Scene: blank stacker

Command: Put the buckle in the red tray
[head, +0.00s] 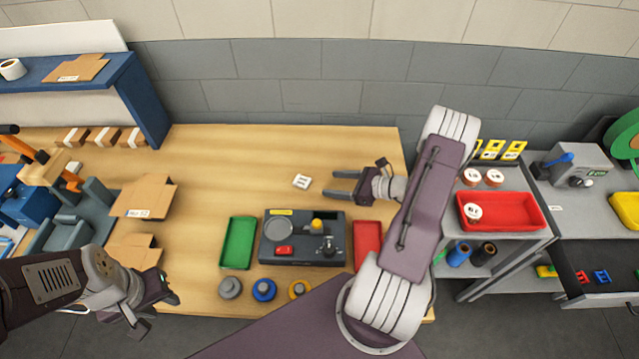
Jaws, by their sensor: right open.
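A small white piece with dark marks (301,181), which looks like the buckle, lies flat on the wooden table. My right gripper (334,184) is open and empty just to its right, with its fingers pointing left towards it and a small gap between. The flat red tray (367,240) lies on the table nearer to me, right of the grey device and partly beside my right arm. My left gripper (157,309) is at the table's front left edge, fingers apart, with nothing seen between them.
A grey device (302,252) stands between a green tray (238,243) and the red tray. Several round pieces (264,290) lie in front. Cardboard boxes (143,198) are at the left. A red bin (530,212) stands on the right shelf. The table's back middle is clear.

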